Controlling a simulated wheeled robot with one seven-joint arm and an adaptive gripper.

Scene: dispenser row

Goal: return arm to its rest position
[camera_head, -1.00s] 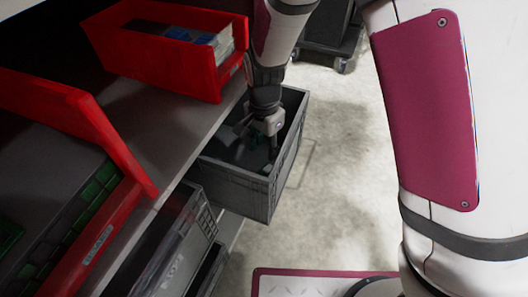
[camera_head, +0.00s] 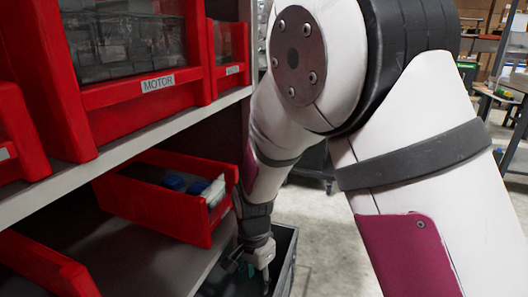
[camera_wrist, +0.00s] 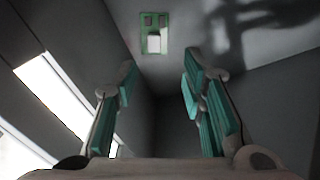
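My gripper (camera_wrist: 158,95) is open and empty, with its two green-padded fingers spread apart in the wrist view. In the head view my gripper (camera_head: 252,268) points down into a grey crate (camera_head: 291,262), and its fingertips are partly hidden there. A small green board with a white part (camera_wrist: 153,35) lies on the crate's dark floor, beyond the fingertips and apart from them.
A red bin (camera_head: 165,212) with blue and white items stands on the shelf (camera_head: 190,118) unit, left of my arm. Red bins, one labelled MOTOR (camera_head: 158,84), sit above. Bare floor (camera_head: 330,235) lies right of the crate.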

